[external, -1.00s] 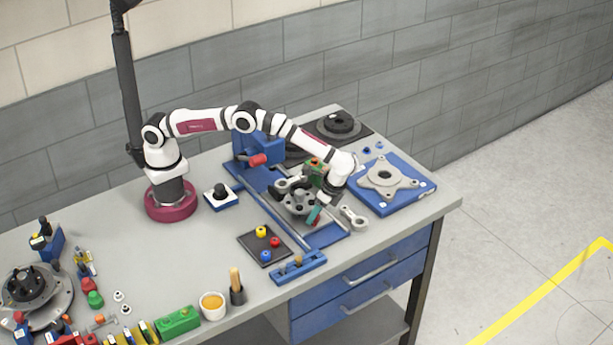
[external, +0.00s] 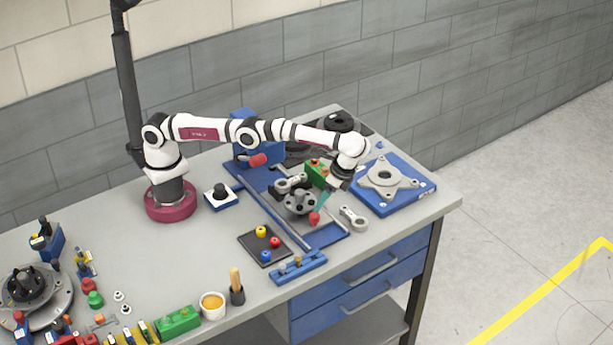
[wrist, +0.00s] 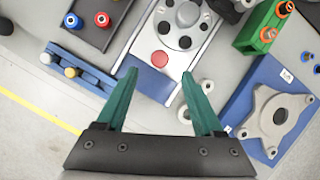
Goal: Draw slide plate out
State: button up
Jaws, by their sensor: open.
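The slide plate (wrist: 181,62) is a light grey plate in a blue rail fixture (external: 326,238). It bears a dark round hub with holes (external: 299,203) and a red knob (wrist: 160,59) near its front end. The red knob also shows in the external view (external: 314,218). My gripper (wrist: 158,74) is open and empty, with its green fingers spread to either side of the knob in the wrist view. It hangs over the front of the fixture. I cannot tell its height above the knob. In the external view my gripper (external: 321,201) partly hides the plate.
A blue base with a grey four-armed part (external: 384,178) lies to the right. A grey link (external: 353,217) lies close by the fixture. A green block (external: 318,173) stands behind. A dark tray with coloured knobs (external: 265,244) and a blue rack (external: 298,267) lie in front.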

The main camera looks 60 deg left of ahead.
notch_tip(320, 180, up, 8)
jog(key=r+n+t+h, duration=0.1)
jog(key=n+h, duration=0.3)
jog(key=n, duration=2.1)
send_over(315, 215)
notch_tip(315, 215, down, 16)
jog(key=shift+a+f, duration=0.1)
jog(key=shift+a, duration=0.05)
grip_shut()
